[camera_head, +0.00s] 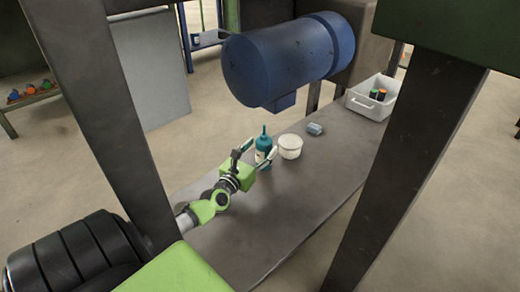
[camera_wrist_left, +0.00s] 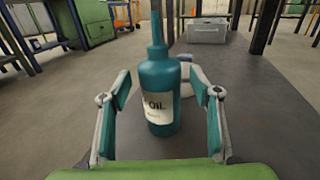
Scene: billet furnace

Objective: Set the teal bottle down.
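The teal bottle (camera_head: 264,143) stands upright on the grey bench, and its "Oil" label faces me in the left wrist view (camera_wrist_left: 160,85). My left gripper (camera_head: 258,150) is open around it. In the left wrist view my left gripper's fingers (camera_wrist_left: 159,85) are on both sides of the bottle, with a visible gap on each side. The bottle's base appears to rest on the bench. My right gripper is not in view.
A white tub (camera_head: 290,146) stands just right of the bottle, with a small blue-grey block (camera_head: 315,129) beyond. A grey bin (camera_head: 361,104) with small cylinders is at the bench's far end. A large blue cylinder (camera_head: 285,62) hangs above the bench (camera_head: 290,205), whose near part is clear.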

